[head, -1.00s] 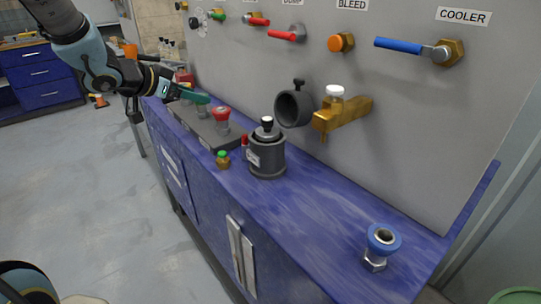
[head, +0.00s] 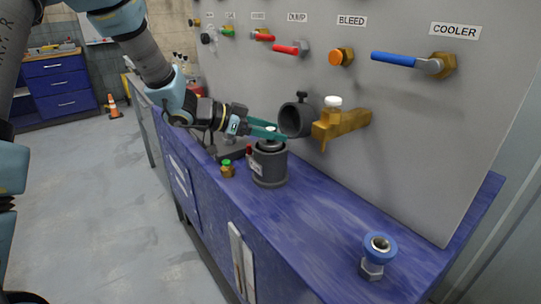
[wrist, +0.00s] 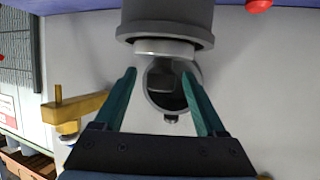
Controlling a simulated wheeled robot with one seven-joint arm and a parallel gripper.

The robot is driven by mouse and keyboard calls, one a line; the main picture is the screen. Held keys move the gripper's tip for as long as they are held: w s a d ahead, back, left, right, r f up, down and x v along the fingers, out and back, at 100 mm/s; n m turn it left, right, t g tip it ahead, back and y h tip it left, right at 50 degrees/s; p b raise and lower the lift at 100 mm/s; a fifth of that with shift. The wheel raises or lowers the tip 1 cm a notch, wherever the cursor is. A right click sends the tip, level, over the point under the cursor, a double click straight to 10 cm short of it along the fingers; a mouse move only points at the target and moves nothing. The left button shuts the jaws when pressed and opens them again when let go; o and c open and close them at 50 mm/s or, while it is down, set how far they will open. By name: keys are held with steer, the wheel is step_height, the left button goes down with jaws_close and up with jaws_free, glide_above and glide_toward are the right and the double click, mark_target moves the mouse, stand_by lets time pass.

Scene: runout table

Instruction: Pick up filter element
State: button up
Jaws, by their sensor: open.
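A dark grey cylinder with a silver top, which I take for the filter element with its cup (head: 269,167), stands upright on the blue bench. In the wrist view the silver top (wrist: 163,48) sits inside the dark grey rim (wrist: 167,20). A dark knob on this top appears between the fingers. My gripper (head: 275,131) is open, with its green fingers at the height of the top, one on each side. In the wrist view the fingertips (wrist: 158,74) stand apart with nothing gripped. The fingers partly hide the top in the head view.
A dark ring holder (head: 295,119) and a brass fitting (head: 340,123) project from the grey panel close behind. A small brass piece with a green cap (head: 227,169) stands to the left. A blue-collared fitting (head: 377,253) stands front right. The bench between is clear.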

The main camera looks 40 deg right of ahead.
steer(key=shift+x, duration=1.45)
steer(key=shift+w, duration=0.1)
steer(key=shift+c, duration=0.2)
jaws_close()
